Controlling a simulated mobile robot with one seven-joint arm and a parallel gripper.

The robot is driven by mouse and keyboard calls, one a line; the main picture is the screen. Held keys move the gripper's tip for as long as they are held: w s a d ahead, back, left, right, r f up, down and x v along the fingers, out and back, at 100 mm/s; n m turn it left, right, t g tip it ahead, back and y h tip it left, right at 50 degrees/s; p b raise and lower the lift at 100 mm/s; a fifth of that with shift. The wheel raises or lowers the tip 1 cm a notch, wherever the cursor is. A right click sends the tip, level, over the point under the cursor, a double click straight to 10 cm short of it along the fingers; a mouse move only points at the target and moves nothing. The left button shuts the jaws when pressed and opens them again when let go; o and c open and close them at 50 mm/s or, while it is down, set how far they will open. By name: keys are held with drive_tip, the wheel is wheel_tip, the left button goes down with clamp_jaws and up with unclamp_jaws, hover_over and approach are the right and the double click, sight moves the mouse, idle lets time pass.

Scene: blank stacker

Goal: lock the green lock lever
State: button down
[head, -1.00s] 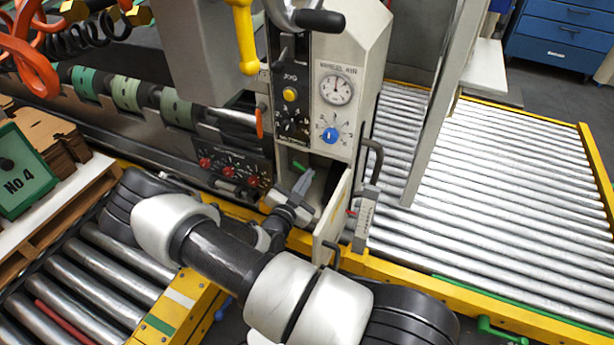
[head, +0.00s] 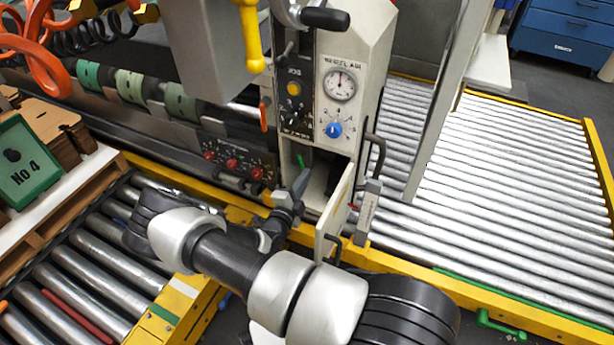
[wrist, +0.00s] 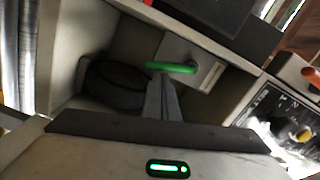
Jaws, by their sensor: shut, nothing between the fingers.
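The green lock lever (head: 300,161) is a small green handle inside the open compartment at the foot of the grey control column. In the wrist view the lever (wrist: 172,67) lies nearly level across a pale plate with a slot. My gripper (head: 304,174) reaches into the compartment's mouth with its fingers shut and empty. In the wrist view the fingertips (wrist: 160,78) are just below the lever's left part. I cannot tell whether they touch it.
The compartment's door (head: 338,212) stands open close to the right of my gripper. A dark round object (wrist: 115,84) sits inside to the left. Knobs, a gauge (head: 339,85) and a blue dial (head: 333,130) are above. Another green handle (head: 500,327) is at the lower right.

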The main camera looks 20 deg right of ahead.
drive_tip(key=shift+w+a+f+m, duration=0.15)
drive_tip(key=shift+w+m, duration=0.05)
drive_tip(key=shift+m, duration=0.35)
drive_tip(key=shift+w+a+f+m, duration=0.15)
drive_tip(key=shift+m, duration=0.4)
drive_tip(key=shift+w+a+f, duration=0.15)
drive_tip(key=shift+a, duration=0.05)
drive_tip(key=shift+w, duration=0.1)
